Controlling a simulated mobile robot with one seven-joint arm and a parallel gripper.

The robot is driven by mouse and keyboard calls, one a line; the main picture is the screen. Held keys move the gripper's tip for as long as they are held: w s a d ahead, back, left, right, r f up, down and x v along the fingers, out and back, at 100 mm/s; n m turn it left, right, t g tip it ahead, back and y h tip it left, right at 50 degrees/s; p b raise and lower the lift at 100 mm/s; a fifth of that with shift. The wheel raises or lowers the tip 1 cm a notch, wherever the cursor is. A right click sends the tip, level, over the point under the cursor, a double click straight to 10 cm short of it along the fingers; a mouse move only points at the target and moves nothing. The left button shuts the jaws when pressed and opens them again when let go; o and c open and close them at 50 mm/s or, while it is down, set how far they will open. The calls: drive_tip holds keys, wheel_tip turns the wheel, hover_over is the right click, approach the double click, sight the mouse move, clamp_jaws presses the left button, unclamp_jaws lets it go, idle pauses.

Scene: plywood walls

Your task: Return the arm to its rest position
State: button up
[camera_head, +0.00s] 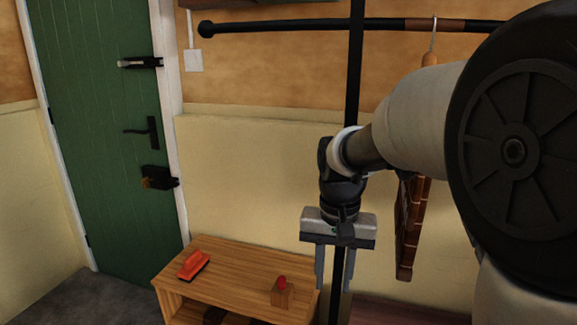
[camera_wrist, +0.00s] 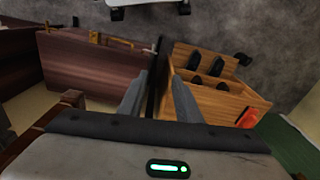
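My gripper (camera_head: 334,288) hangs from my arm with its two grey fingers pointing down, near the middle of the head view. The fingers are apart and nothing shows held between them. In the wrist view my gripper (camera_wrist: 159,84) also has its fingers spread. A black vertical pole appears in the gap between them there; in the head view this pole (camera_head: 355,70) runs just behind my gripper. My arm reaches in from the right side of the head view, its large round joint close to the camera.
A low wooden bench (camera_head: 240,272) stands below and left of my gripper, bearing an orange object (camera_head: 193,265) and a red-topped wooden block (camera_head: 283,292). Dark shoes (camera_wrist: 207,66) sit in its compartments. A rail (camera_head: 280,26) crosses above. A brown item (camera_head: 412,225) hangs beside my wrist. A green door (camera_head: 100,120) stands left.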

drive_tip(key=s+d+r+n+t, duration=0.1)
drive_tip(key=s+d+r+t, duration=0.15)
drive_tip(key=s, duration=0.55)
drive_tip(key=s+d+r+n+t, duration=0.1)
drive_tip(key=s+d+r+t, duration=0.2)
drive_tip(key=s, duration=0.5)
wheel_tip(320, 180, up, 29)
drive_tip(key=p, duration=2.8)
drive_tip(key=shift+f+n, duration=0.2)
drive_tip(key=shift+n, duration=0.1)
drive_tip(key=shift+g, duration=0.25)
